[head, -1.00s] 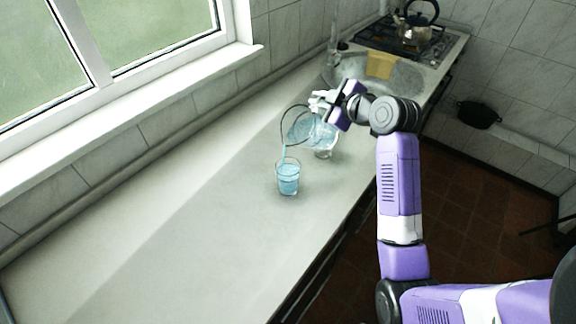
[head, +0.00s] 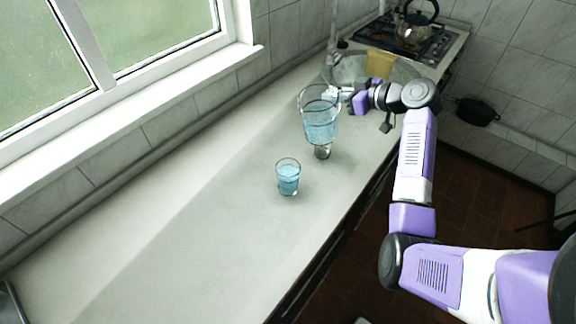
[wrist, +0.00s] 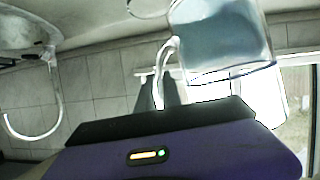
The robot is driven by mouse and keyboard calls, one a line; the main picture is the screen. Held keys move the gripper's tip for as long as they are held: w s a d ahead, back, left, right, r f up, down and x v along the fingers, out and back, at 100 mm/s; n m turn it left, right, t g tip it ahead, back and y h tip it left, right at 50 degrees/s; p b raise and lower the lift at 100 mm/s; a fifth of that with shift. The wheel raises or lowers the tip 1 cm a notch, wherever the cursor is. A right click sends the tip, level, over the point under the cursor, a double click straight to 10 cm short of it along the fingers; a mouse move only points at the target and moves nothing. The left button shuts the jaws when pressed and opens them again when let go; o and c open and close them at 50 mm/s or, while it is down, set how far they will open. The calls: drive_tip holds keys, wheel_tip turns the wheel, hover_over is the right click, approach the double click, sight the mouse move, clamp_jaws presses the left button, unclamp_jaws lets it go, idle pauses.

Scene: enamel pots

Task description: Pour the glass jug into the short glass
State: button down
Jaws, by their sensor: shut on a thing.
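The glass jug (head: 320,128) is upright in the head view, with blue water in its lower part. My gripper (head: 335,93) is shut on it at the handle side and holds it above the counter. In the wrist view the jug (wrist: 222,45) is close to my gripper, with its pale handle (wrist: 168,55) near the fingers. The short glass (head: 288,178) stands upright on the counter, in front and to the left of the jug. It holds blue water and no stream runs into it. The fingertips are partly hidden.
The sink (head: 350,68) with a yellow cloth (head: 380,64) and the stove with a kettle (head: 414,22) lie behind.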

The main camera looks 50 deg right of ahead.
drive_tip(key=shift+m+y, duration=0.4)
drive_tip(key=shift+m, duration=0.4)
drive_tip(key=r+p, duration=0.1)
drive_tip(key=r, duration=0.1)
drive_tip(key=d+r+p, duration=0.1)
drive_tip(key=r, duration=0.1)
drive_tip(key=shift+r+p, duration=0.1)
drive_tip(key=shift+p, duration=0.2)
